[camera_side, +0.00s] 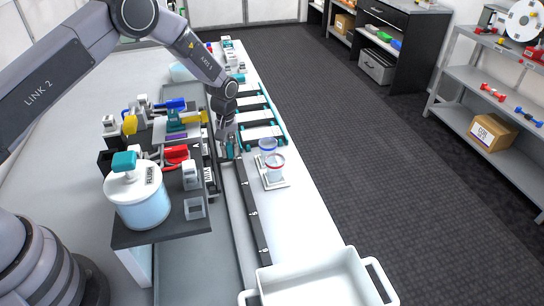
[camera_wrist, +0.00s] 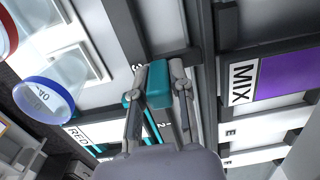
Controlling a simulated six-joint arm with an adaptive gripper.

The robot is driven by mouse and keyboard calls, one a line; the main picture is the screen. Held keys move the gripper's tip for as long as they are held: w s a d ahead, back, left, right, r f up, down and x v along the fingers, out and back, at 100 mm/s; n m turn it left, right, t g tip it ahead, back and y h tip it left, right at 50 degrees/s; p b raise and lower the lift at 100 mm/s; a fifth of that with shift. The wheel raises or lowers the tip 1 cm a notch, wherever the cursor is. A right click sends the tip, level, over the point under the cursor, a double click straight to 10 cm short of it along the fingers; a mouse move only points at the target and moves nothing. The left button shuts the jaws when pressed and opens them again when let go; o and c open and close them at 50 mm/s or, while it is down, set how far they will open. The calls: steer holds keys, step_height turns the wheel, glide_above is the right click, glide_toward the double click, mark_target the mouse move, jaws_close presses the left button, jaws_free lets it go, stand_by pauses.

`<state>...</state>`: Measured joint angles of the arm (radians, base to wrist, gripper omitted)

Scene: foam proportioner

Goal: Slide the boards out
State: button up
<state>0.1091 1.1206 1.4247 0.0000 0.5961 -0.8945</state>
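My gripper (camera_side: 229,150) points down at the long bench beside the dark numbered rail. In the wrist view my gripper (camera_wrist: 158,72) has its two fingers on either side of a teal block (camera_wrist: 159,92). I cannot tell whether they press on it. I cannot tell for sure which pieces are the boards. A purple panel marked MIX (camera_wrist: 275,78) lies to the right in the wrist view. A white label reading RED (camera_wrist: 78,136) is at lower left. Teal-edged frames with dark crossbars (camera_side: 260,116) lie on the bench beyond my gripper.
A blue-rimmed cup (camera_side: 267,145) and a red-rimmed cup (camera_side: 274,163) stand right of my gripper. A white tub (camera_side: 262,287) is at the bench's near end. A FLUSH tank (camera_side: 140,205) and a cluttered dark station are at left. The dark rail (camera_side: 252,205) runs toward the tub.

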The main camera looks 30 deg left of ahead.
jaws_close()
steer(key=w+a, duration=0.9)
steer(key=o, duration=0.6)
jaws_free()
step_height(320, 180, up, 12)
